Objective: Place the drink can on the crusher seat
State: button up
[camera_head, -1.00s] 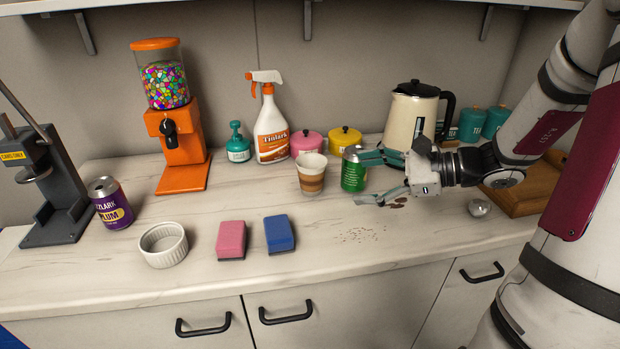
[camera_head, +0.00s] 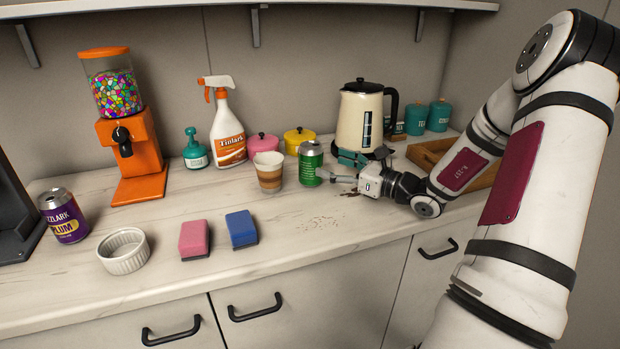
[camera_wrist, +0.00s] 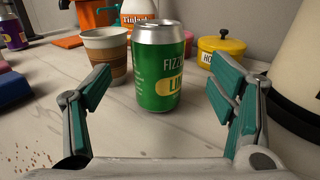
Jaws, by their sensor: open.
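A green drink can (camera_head: 310,164) with a silver top stands upright on the counter, just right of a striped paper cup. In the wrist view the green can (camera_wrist: 158,72) stands ahead, between and beyond the fingers. My gripper (camera_head: 335,167) is open, low over the counter, facing the can from the right; its fingers (camera_wrist: 166,98) hold nothing. A purple drink can (camera_head: 64,216) stands upright at the left. The can crusher (camera_head: 14,220) is cut off at the left edge; only part of its dark base and column shows.
The paper cup (camera_head: 268,172) stands close left of the green can. The kettle (camera_head: 359,118) and yellow pot (camera_head: 299,138) stand behind. A white ramekin (camera_head: 124,251), pink sponge (camera_head: 194,240) and blue sponge (camera_head: 241,229) lie in front. Crumbs (camera_head: 318,223) dot the bare front counter.

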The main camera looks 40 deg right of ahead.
aim_at(321, 158)
jog(key=shift+b+x, duration=0.4)
jog(key=shift+x, duration=2.55)
jog(key=shift+s+a+r, duration=0.1)
jog(key=shift+r, duration=0.1)
jog(key=c, duration=1)
jog(key=shift+o, duration=0.2)
jog(key=shift+r, duration=0.15)
